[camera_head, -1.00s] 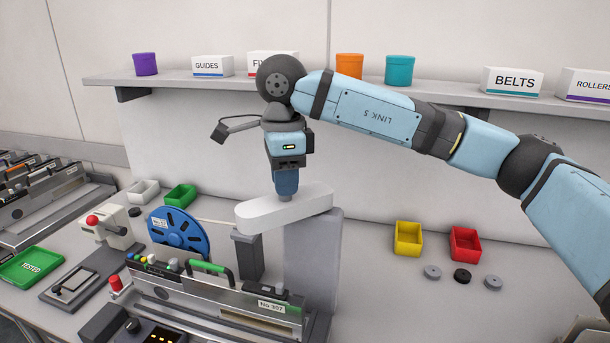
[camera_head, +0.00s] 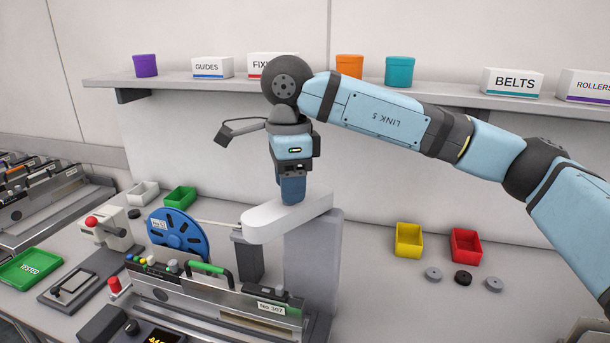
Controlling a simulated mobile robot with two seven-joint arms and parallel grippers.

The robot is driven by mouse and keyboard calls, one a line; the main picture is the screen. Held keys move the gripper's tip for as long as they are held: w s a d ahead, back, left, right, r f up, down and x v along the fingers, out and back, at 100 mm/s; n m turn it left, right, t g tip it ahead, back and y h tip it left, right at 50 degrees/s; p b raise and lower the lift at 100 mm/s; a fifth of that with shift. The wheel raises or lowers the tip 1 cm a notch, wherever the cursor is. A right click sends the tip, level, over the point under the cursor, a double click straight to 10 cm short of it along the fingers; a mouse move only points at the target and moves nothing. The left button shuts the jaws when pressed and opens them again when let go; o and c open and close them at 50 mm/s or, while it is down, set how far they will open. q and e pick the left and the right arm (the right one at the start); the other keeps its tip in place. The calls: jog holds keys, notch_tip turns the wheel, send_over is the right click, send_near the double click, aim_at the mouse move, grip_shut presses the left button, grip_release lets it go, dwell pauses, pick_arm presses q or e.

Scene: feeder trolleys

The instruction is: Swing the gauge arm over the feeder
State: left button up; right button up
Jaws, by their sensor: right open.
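The gauge arm (camera_head: 262,222) is a white rounded bar at the top of a grey post (camera_head: 312,262). Its free end points left and toward me, above a shorter dark grey post (camera_head: 249,258) and behind the feeder's top edge. The feeder (camera_head: 225,303), labelled No 307, has a blue reel (camera_head: 178,234) and a green handle. My right gripper (camera_head: 292,201) points down with its open fingers at the top of the bar. What lies between the fingertips is hidden. My left gripper is not in view.
A shelf (camera_head: 440,98) with boxes and tubs runs along the back wall. Yellow (camera_head: 408,239) and red (camera_head: 466,247) bins and several small discs lie at right. A green TESTED tray (camera_head: 30,268) and a red-knobbed device (camera_head: 106,231) stand at left.

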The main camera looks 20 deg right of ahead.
jog(key=shift+r+p, duration=0.5)
jog(key=shift+r, duration=0.4)
jog(key=shift+r+p, duration=1.55)
jog(key=shift+r, duration=1.6)
jog(key=shift+f, duration=0.1)
